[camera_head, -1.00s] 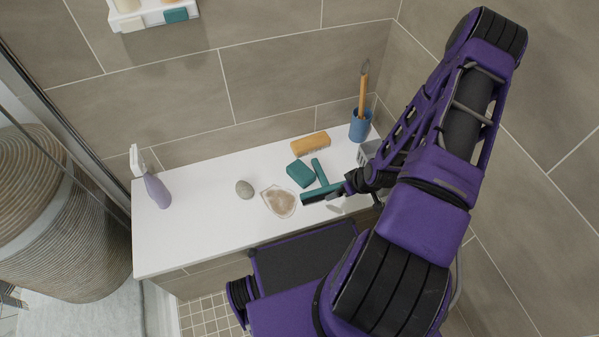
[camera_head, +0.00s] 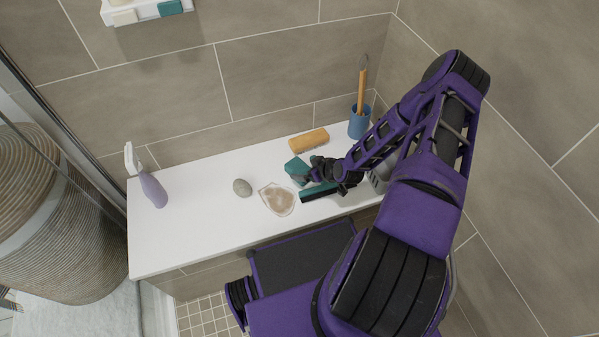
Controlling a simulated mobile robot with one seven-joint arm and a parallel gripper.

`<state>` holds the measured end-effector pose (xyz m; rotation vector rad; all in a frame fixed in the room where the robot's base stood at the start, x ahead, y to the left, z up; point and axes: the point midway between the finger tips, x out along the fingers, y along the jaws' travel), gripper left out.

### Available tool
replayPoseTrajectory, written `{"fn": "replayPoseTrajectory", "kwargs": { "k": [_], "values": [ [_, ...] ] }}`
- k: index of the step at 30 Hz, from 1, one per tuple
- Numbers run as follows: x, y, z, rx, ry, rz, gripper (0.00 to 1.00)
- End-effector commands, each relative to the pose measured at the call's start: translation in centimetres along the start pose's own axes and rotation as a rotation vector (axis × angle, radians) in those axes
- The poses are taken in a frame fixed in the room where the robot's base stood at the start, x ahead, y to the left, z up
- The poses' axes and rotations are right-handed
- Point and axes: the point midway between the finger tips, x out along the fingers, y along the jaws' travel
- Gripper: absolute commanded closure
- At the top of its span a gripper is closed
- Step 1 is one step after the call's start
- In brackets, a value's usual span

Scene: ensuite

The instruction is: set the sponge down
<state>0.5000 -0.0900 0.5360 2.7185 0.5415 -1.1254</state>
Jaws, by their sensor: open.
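A teal block that looks like the sponge (camera_head: 295,168) lies on the white bench (camera_head: 200,222), right of its middle. My gripper (camera_head: 311,174) is open, low over the bench at the sponge's right side. It hides part of the sponge's right edge, and I cannot tell whether the fingers touch it.
An orange-tan brush or block (camera_head: 309,139) lies behind the sponge. A blue cup (camera_head: 359,124) with a wooden-handled brush stands in the back corner. A shell-like dish (camera_head: 277,199), a grey stone (camera_head: 242,187) and a purple spray bottle (camera_head: 153,188) stand left. The bench's left half has free room.

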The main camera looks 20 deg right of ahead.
Motion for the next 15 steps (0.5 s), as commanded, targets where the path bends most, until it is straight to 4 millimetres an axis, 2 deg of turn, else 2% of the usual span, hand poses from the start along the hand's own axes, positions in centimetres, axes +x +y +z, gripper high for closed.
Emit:
{"fn": "replayPoseTrajectory", "kwargs": {
  "k": [5,12,15],
  "values": [
    [1.3,0.1,0.1,0.001,0.000,0.000,0.00],
    [4.8,0.4,0.3,0.001,0.001,-0.001,0.00],
    [5.5,0.4,0.2,0.000,0.000,0.000,0.00]
  ]
}}
